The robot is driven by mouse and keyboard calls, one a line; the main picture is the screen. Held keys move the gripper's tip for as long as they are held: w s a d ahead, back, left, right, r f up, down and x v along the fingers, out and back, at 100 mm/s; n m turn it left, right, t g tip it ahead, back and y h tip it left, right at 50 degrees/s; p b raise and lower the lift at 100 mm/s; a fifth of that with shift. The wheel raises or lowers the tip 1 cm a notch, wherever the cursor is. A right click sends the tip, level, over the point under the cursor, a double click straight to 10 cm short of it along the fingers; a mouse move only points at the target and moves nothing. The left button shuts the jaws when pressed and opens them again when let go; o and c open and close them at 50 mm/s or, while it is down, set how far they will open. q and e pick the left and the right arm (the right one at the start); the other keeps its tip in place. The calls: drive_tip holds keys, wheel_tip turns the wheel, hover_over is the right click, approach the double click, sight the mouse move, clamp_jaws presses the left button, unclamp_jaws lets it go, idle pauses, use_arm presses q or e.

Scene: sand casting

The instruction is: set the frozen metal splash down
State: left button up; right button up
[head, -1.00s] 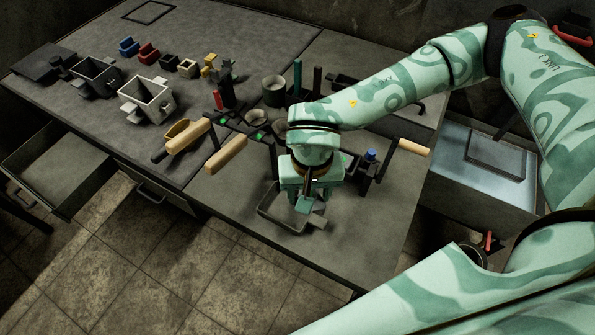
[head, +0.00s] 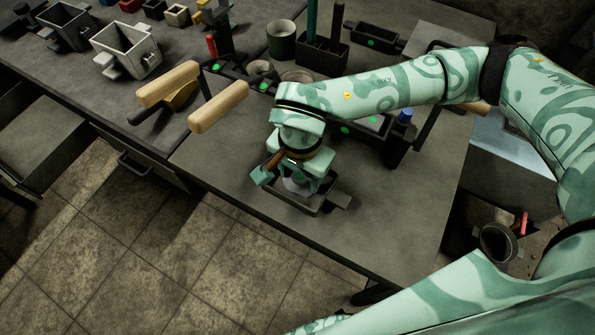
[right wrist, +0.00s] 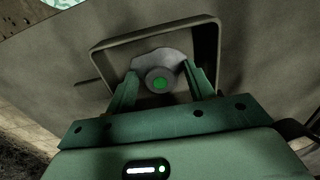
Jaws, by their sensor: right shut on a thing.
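The frozen metal splash (right wrist: 171,62) is a pale grey, irregular flat piece with a round grey knob and a green dot. My right gripper (right wrist: 164,84) is shut on it, with a finger on either side of the knob. In the head view the splash (head: 296,187) shows only in part below my right gripper (head: 291,184). It is over a shallow dark tray (head: 334,187) with a side tab near the table's front edge. In the right wrist view the tray's rim (right wrist: 97,70) frames the splash. Whether the splash touches the tray floor I cannot tell. My left gripper is not in view.
A dark fixture with a blue knob (head: 405,116) stands behind right. A grey cup (head: 281,40) and a tool holder (head: 322,50) stand farther back. The table right of the tray is bare.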

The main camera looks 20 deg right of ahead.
sight(300, 176)
drive_tip(key=shift+f, duration=0.15)
drive_tip(key=o, duration=1)
drive_tip(key=shift+c, duration=0.2)
use_arm(q)
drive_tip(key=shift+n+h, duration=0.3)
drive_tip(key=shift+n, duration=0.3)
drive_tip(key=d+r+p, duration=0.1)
drive_tip(key=p, duration=0.1)
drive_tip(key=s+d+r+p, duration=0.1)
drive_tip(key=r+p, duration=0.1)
drive_tip(key=p, duration=0.1)
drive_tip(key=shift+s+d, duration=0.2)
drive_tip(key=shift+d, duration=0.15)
use_arm(e)
wheel_tip(300, 176, up, 12)
drive_tip(key=shift+r, duration=0.2)
